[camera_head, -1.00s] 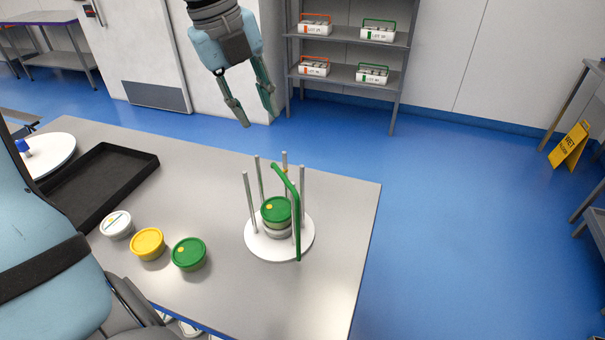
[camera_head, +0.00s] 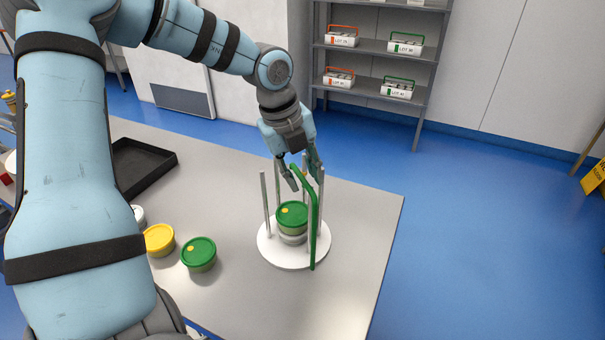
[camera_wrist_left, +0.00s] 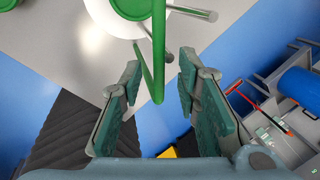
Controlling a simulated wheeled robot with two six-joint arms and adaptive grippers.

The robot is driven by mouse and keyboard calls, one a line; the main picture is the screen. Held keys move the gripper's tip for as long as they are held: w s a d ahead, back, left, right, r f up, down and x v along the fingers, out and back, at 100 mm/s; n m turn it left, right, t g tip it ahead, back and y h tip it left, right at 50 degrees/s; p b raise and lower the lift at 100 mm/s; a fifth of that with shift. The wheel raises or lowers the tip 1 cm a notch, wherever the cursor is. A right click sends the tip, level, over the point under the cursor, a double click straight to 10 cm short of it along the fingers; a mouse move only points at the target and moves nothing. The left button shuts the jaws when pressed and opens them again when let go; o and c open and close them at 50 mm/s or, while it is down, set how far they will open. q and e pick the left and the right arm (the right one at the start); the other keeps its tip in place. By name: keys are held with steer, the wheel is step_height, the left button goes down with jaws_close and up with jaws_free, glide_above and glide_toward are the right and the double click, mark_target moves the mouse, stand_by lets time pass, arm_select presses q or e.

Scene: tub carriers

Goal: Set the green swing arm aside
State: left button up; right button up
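The green swing arm (camera_head: 314,225) is a bent green bar on the round white carrier base (camera_head: 290,254). It rises on the near right side and bends over toward the top of the posts. A green-lidded tub (camera_head: 291,214) sits on a white tub among the upright grey posts (camera_head: 265,198). My left gripper (camera_head: 303,176) is open at the swing arm's upper bend. In the left wrist view the green bar (camera_wrist_left: 158,45) reaches between my two spread fingers (camera_wrist_left: 158,85), with gaps on both sides. My right gripper is not in view.
A yellow-lidded tub (camera_head: 159,239) and another green-lidded tub (camera_head: 199,251) stand left of the carrier. A black tray (camera_head: 150,172) lies at the back left. The table's right part (camera_head: 360,230) is clear. A shelf (camera_head: 375,50) holds several lot boxes.

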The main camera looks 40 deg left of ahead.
arm_select(q)
steer(key=shift+s, duration=0.1)
jaws_close()
stand_by(0.4)
